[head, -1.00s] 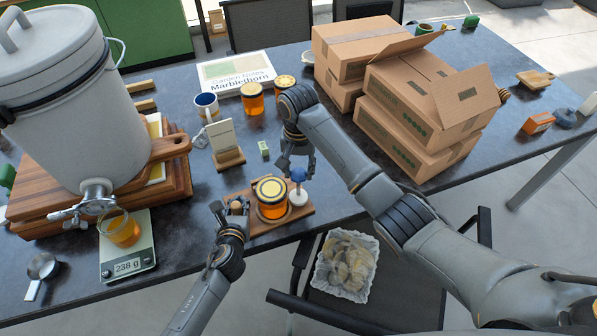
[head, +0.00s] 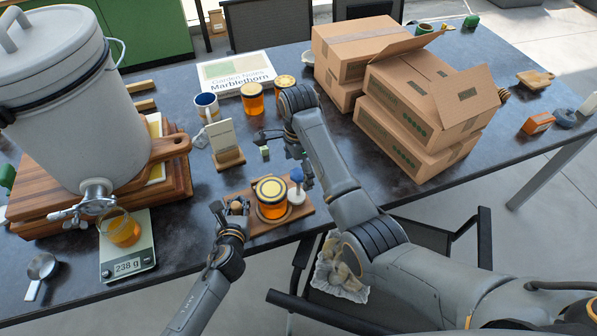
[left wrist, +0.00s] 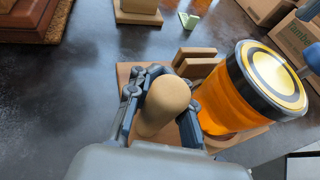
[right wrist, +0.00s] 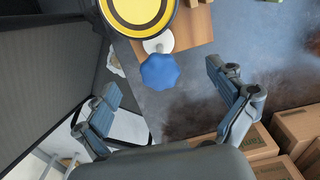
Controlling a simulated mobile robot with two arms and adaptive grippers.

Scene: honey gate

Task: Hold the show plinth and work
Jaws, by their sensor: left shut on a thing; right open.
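The show plinth is a wooden board (head: 262,228) near the front table edge, with a peg-like wooden knob (left wrist: 166,100) at its left end. My left gripper (head: 232,212) is shut on this knob. A honey jar (head: 272,197) with a yellow and black lid stands upright on the plinth, right of the knob. A tool with a blue knob (head: 297,175) and white base (head: 297,196) stands at the plinth's right end. My right gripper (head: 286,158) is open and empty behind it; in the right wrist view the blue knob (right wrist: 159,71) shows between the spread fingers, apart from them.
Cardboard boxes (head: 420,110) are at right. A scale (head: 128,262) and a large tank (head: 65,110) are at left. A chair stands in front.

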